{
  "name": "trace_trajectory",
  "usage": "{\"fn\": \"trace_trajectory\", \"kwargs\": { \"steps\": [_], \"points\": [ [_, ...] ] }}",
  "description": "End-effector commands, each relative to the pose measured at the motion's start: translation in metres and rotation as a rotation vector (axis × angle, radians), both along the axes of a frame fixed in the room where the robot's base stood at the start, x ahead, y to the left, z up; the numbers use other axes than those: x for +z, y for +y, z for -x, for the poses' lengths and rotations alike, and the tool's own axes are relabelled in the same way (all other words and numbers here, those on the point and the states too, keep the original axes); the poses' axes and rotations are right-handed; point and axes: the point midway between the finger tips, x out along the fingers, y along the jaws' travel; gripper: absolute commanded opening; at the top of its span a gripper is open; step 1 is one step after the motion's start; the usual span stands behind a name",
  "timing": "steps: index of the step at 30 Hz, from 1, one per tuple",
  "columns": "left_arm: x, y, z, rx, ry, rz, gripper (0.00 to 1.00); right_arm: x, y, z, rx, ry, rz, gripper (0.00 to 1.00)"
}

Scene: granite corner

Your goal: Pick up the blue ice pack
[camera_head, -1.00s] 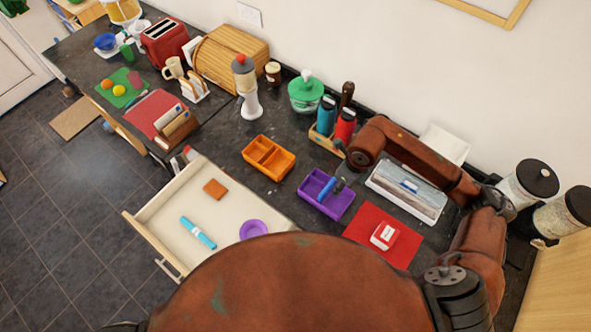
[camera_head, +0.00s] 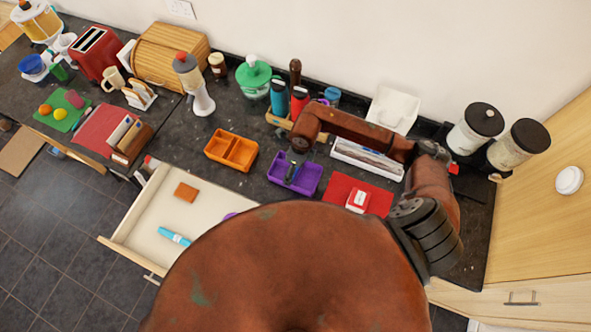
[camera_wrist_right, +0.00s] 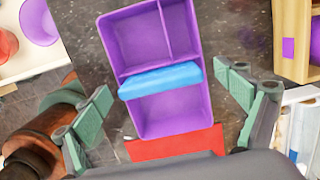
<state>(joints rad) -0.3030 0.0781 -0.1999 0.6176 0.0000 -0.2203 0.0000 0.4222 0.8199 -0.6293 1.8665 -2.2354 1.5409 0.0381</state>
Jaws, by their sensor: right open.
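The blue ice pack (camera_wrist_right: 161,80) lies across the purple divided box (camera_wrist_right: 124,37), over its near compartment beside the divider, in the right wrist view. My right gripper (camera_wrist_right: 168,93) is open and above the box, with one finger on each side of the ice pack and box, apart from both. In the head view the purple box (camera_head: 312,180) is on the counter under my right gripper (camera_head: 291,174), which largely hides the ice pack there. My left gripper is not in view.
A red mat (camera_head: 377,203) with a red-and-white box (camera_head: 357,201) lies right of the purple box. An orange divided box (camera_head: 231,150) sits to its left. An open drawer (camera_head: 146,222) juts out in front.

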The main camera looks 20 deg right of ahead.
Motion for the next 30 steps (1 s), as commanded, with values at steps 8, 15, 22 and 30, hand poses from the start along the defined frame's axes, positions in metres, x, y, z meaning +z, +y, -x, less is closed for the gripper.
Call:
{"fn": "trace_trajectory", "kwargs": {
  "steps": [8, 15, 22, 30],
  "points": [
    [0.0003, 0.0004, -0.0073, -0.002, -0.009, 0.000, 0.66, 0.0001, -0.0006, 0.0005, -0.001, 0.000, 0.000, 0.80],
    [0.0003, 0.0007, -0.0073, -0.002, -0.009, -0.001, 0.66, 0.0003, -0.0007, 0.0005, -0.002, 0.000, 0.000, 0.63],
    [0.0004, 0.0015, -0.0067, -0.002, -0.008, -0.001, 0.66, 0.0003, -0.0009, 0.0006, -0.002, 0.000, 0.000, 0.47],
    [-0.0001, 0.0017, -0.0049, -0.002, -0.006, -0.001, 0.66, 0.0011, -0.0008, 0.0001, -0.002, -0.001, -0.001, 0.43]
  ]
}}
